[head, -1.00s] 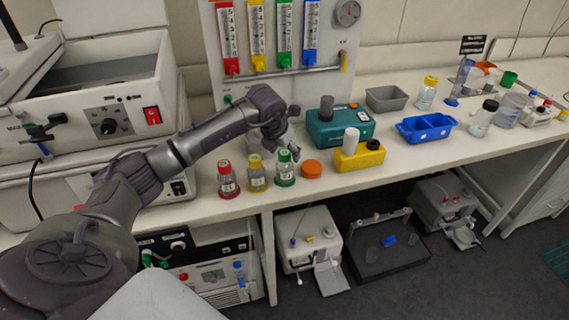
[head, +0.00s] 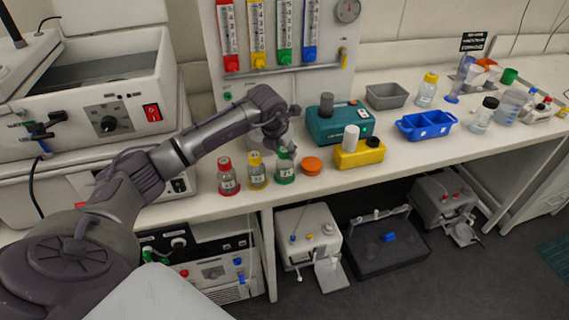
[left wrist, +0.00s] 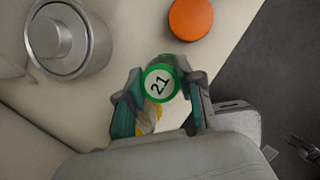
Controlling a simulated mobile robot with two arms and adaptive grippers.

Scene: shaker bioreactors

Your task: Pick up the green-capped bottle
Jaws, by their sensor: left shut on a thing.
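The green-capped bottle (head: 285,172) stands upright near the front edge of the bench in the head view, with my left gripper (head: 285,153) over its top. In the left wrist view its green cap (left wrist: 160,84), marked 21, sits between the two fingers of my left gripper (left wrist: 159,98). The gripper is shut on the bottle, and the fingers partly hide it in the head view. I cannot tell that it is lifted off the bench. My right gripper is not in view.
A yellow-capped bottle (head: 257,171) and a red-capped bottle (head: 228,177) stand close to the left. An orange disc (head: 312,165) lies close to the right, also in the wrist view (left wrist: 191,18). A yellow device (head: 359,154) and a teal device (head: 340,124) stand further right.

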